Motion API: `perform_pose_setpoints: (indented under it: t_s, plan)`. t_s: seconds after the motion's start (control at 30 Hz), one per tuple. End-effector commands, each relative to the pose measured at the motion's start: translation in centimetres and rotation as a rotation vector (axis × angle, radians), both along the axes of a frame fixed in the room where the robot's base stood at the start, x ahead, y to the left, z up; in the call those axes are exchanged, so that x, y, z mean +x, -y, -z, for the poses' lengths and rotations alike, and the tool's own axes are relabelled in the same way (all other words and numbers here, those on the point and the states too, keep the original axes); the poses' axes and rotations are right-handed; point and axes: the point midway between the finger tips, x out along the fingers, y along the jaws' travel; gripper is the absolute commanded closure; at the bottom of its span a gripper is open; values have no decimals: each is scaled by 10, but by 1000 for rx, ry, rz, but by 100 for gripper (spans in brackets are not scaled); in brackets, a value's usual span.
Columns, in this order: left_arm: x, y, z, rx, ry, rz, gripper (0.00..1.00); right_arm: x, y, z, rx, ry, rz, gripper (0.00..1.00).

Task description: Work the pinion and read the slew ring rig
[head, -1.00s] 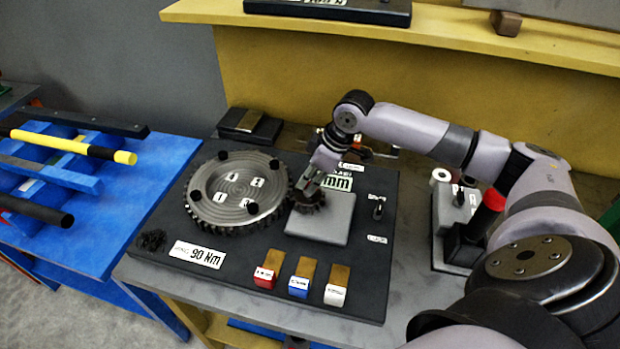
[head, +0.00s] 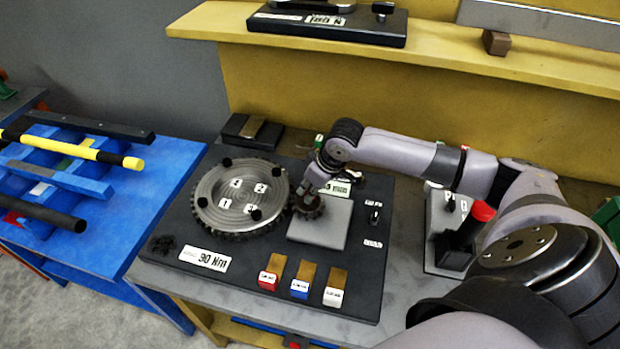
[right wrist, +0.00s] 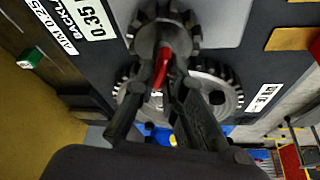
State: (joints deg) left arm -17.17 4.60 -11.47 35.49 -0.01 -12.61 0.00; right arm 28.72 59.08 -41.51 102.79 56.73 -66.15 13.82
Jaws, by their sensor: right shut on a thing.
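The slew ring (head: 230,226) is a toothed grey metal disc with numbered tags and dark bolts, lying flat on a dark base plate (head: 180,270). The small toothed pinion (head: 308,210) sits at its right edge, beside a grey block (head: 322,225). My right gripper (head: 311,190) is over the pinion. In the right wrist view its fingers (right wrist: 165,85) are shut on a red handle (right wrist: 164,62) in front of the pinion (right wrist: 165,20), with the ring (right wrist: 215,95) behind. A plate reading 90 Nm (head: 203,258) lies at the ring's front. My left gripper is out of view.
Red, blue and white tagged blocks (head: 300,285) line the front of the base. A small switch (head: 375,213) stands right of the grey block. A red-topped fixture (head: 470,225) stands further right, beside my arm. A blue rack (head: 60,180) is at left; a yellow shelf (head: 430,55) is behind.

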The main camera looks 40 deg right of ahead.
Motion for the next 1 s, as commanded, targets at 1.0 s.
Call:
perform_pose_setpoints:
  t_s: [1.0]
  plan:
    - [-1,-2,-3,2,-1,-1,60,0,1,-3,-1,3,25,69]
